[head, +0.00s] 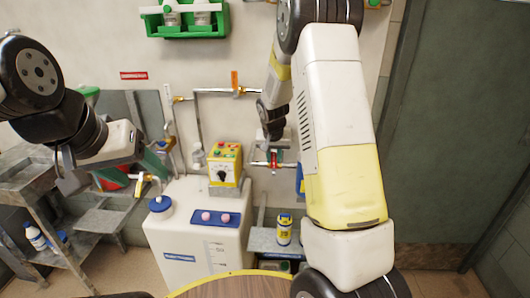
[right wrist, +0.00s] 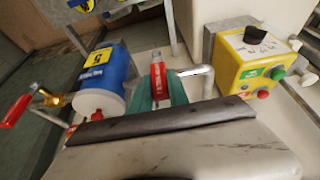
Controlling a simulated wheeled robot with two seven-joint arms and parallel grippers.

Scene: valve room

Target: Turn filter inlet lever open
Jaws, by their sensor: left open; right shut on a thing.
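A red lever (head: 274,158) sits on the pipe at the wall, just left of the blue filter housing (head: 300,178), which my right arm partly hides. In the right wrist view the red lever (right wrist: 158,80) stands between the green finger pads of my right gripper (right wrist: 160,88). My right gripper (head: 274,150) is shut on this lever. The blue filter housing (right wrist: 113,72) is beside it in the right wrist view.
A yellow control box (head: 225,164) stands left of the lever, above a white tank (head: 195,235). Another red lever (right wrist: 14,110) on a brass valve is beyond the filter. A round wooden table (head: 230,287) is in front.

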